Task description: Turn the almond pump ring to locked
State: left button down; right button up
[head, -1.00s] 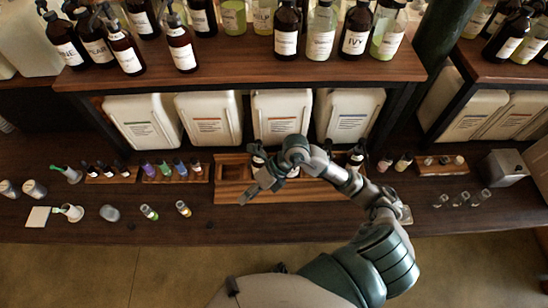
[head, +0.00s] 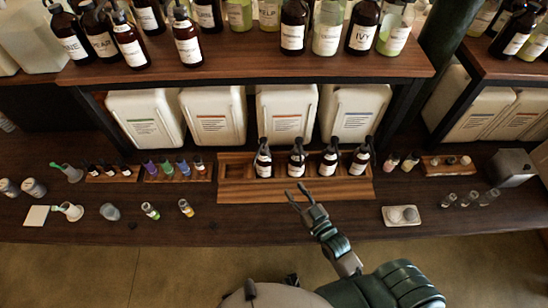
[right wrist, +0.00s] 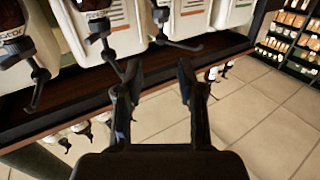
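Several dark pump bottles with white labels stand upright in a wooden rack on the counter; in the head view they include a left one (head: 264,160), two middle ones (head: 297,160) (head: 328,160) and a right one (head: 360,160). Their labels are too small to read there, so I cannot tell which is almond, nor how any ring is set. My right gripper (head: 296,194) is open and empty, in front of the rack and apart from the bottles. In the right wrist view its two fingers (right wrist: 158,80) are spread, with pump bottles (right wrist: 97,22) beyond. My left gripper is out of view.
The wooden rack (head: 236,190) has an empty slot at its left. White jugs (head: 286,115) stand behind it, under a shelf (head: 250,75) of bottles. A small white tray (head: 390,217) lies at right. Small vials (head: 186,208) stand at left.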

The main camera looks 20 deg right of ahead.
aim_at(270, 157)
jog(key=x, duration=1.6)
jog(key=shift+w+a, duration=0.1)
jog(key=shift+a, duration=0.15)
grip_shut()
